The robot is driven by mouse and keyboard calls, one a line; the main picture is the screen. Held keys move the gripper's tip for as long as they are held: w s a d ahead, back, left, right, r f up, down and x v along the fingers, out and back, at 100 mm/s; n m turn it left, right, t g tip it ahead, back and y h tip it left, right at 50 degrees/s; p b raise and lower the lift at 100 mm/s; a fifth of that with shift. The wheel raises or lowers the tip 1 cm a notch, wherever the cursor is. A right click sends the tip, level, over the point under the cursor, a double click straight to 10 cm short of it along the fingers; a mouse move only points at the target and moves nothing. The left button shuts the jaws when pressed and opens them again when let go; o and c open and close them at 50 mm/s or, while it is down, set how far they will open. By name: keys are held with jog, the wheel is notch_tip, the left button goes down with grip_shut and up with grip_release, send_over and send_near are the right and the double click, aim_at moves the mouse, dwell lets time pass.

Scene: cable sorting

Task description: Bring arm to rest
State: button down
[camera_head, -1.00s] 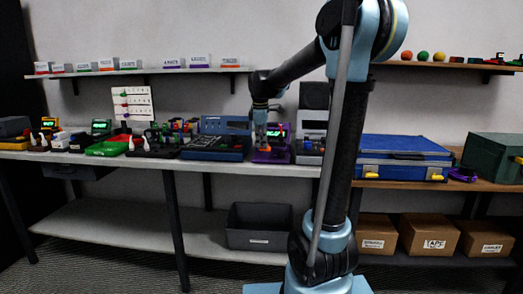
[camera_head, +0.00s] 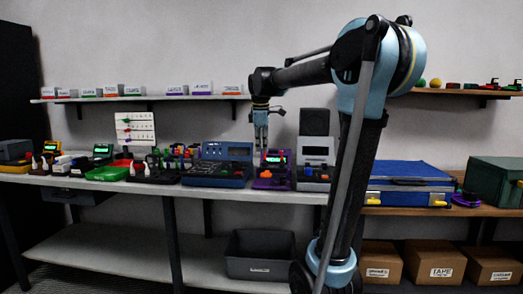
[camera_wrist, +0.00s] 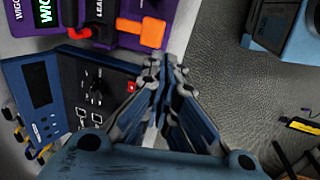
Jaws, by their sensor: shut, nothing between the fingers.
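My gripper (camera_head: 261,146) hangs pointing down above the front of the worktop in the head view, with my forearm nearly level behind it. In the wrist view its fingers (camera_wrist: 161,64) are together at the tips, with nothing held between them. Below and beside it are a purple device (camera_wrist: 128,39) with an orange part (camera_wrist: 153,33), and a dark blue console (camera_wrist: 52,103) with a screen and knobs. In the head view the purple device (camera_head: 267,184) and the blue console (camera_head: 213,172) stand on the worktop. The gripper appears clear of both.
A grey device (camera_head: 314,172) stands right of the purple one. A blue case (camera_head: 408,184) lies further right, partly behind my arm. A wall shelf (camera_head: 150,99) runs behind. A grey bin (camera_head: 258,266) sits on the lower shelf.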

dwell(0.3)
jog(key=s+d+f+m, duration=0.3)
jog(key=s+f+m, duration=0.2)
jog(key=s+f, duration=0.4)
jog(key=s+d+f+m, duration=0.4)
jog(key=s+f+m, duration=0.1)
jog(key=s+f, duration=0.5)
jog(key=s+d+f+m, duration=0.4)
jog(key=s+f+m, duration=0.1)
jog(key=s+f, duration=0.5)
jog(key=shift+s+d+m, duration=0.25)
jog(key=shift+s+m, duration=0.05)
jog(key=shift+s, duration=0.6)
jog(key=shift+w+f, duration=0.2)
jog(key=shift+w, duration=0.2)
